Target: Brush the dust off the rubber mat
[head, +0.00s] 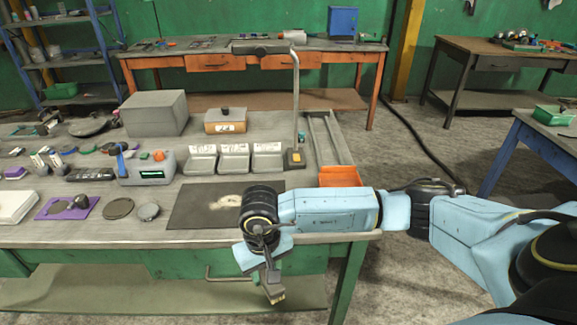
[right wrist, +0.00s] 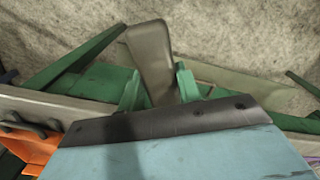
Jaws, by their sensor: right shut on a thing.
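The dark rubber mat (head: 190,212) lies flat near the front edge of the workbench. A pale tan patch of dust (head: 230,200) shows on it, partly hidden by my right wrist. My right gripper (head: 268,268) points down in front of the bench edge, off the mat. It is shut on a grey tool with a tan tip (head: 276,296), which looks like a brush. In the right wrist view, the tool's dark grey handle (right wrist: 150,60) stands between the green fingers (right wrist: 158,92). My left gripper is not in view.
An orange tray (head: 339,176) sits at the bench's right end, behind my forearm. Three grey labelled bins (head: 234,158) and a lamp post (head: 296,105) stand behind the mat. A round disc (head: 148,211) and a purple pad (head: 68,208) lie left of it.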

